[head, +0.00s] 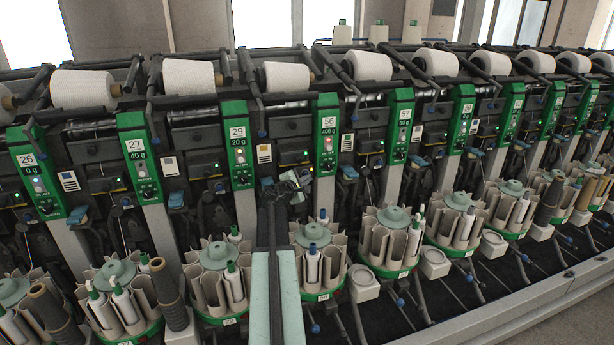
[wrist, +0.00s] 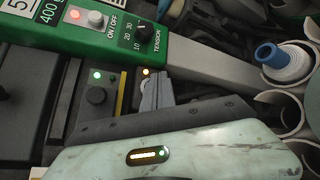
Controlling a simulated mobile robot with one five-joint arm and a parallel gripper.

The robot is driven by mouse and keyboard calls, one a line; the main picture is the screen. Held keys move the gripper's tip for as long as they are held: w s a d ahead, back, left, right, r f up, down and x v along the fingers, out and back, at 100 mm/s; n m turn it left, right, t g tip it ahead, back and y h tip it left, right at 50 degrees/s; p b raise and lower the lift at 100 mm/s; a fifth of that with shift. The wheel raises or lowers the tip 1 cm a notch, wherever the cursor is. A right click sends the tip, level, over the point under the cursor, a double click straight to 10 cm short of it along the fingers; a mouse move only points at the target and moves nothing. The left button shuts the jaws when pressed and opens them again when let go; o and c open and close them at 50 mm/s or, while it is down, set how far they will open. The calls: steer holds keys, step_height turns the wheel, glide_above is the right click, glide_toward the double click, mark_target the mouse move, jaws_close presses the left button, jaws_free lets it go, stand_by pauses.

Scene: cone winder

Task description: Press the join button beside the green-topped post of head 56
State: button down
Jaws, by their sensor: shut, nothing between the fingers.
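The green-topped post of head 56 (head: 326,135) stands near the middle of the head view, labelled 56 and 400 g. In the wrist view its green panel (wrist: 120,48) shows a lit red light, a pale ON/OFF button and a TENSION dial. I cannot read which one is the join button. My gripper (head: 292,180) is shut and empty, left of the post's lower part. Its grey fingers (wrist: 157,93) end close to the amber light; contact is unclear.
A round carrier with pale tubes (head: 318,260) stands below the post. A blue-tipped bobbin (wrist: 285,62) shows at right in the wrist view.

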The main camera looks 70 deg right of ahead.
steer(key=shift+s+a, duration=0.3)
steer(key=shift+a, duration=0.1)
steer(key=shift+s, duration=0.1)
steer(key=s+a, duration=0.1)
steer(key=a, duration=0.1)
steer(key=s+a, duration=0.1)
steer(key=s, duration=0.1)
steer(key=shift+a, duration=0.4)
stand_by(0.5)
